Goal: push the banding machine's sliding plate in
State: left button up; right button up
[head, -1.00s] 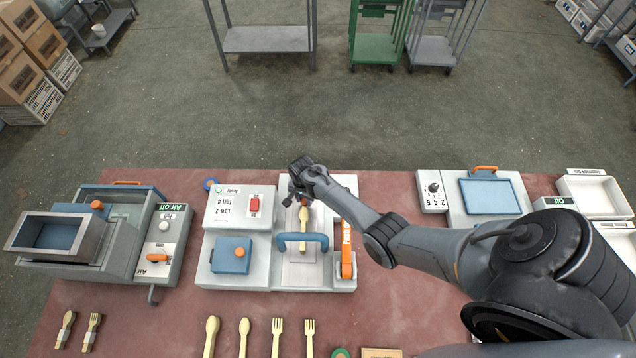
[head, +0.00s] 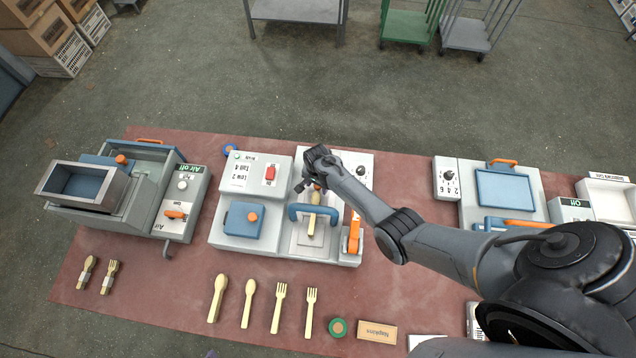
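The banding machine (head: 278,247) is a white unit in the middle of the table, with a blue box on its left and a blue arch handle (head: 298,211). Its pale sliding plate (head: 302,236) lies under the arch, and a wooden spoon (head: 312,225) lies lengthwise on it. My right gripper (head: 306,188) is over the far part of the machine, by the far end of the spoon. Its fingers are small, dark and partly hidden by its own wrist, so I cannot tell whether they touch anything. My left gripper is out of view.
An orange lever (head: 354,236) stands at the machine's right. Several loose wooden spoons and forks lie in front. A grey machine with a hopper (head: 120,192) stands left, and a blue-topped machine (head: 504,188) right.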

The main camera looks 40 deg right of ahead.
jog(key=shift+w+d, duration=0.1)
jog(key=shift+d, duration=0.05)
jog(key=shift+r, duration=0.5)
notch_tip(320, 180, up, 10)
jog(key=p, duration=0.1)
jog(key=shift+f, duration=0.1)
dwell(0.4)
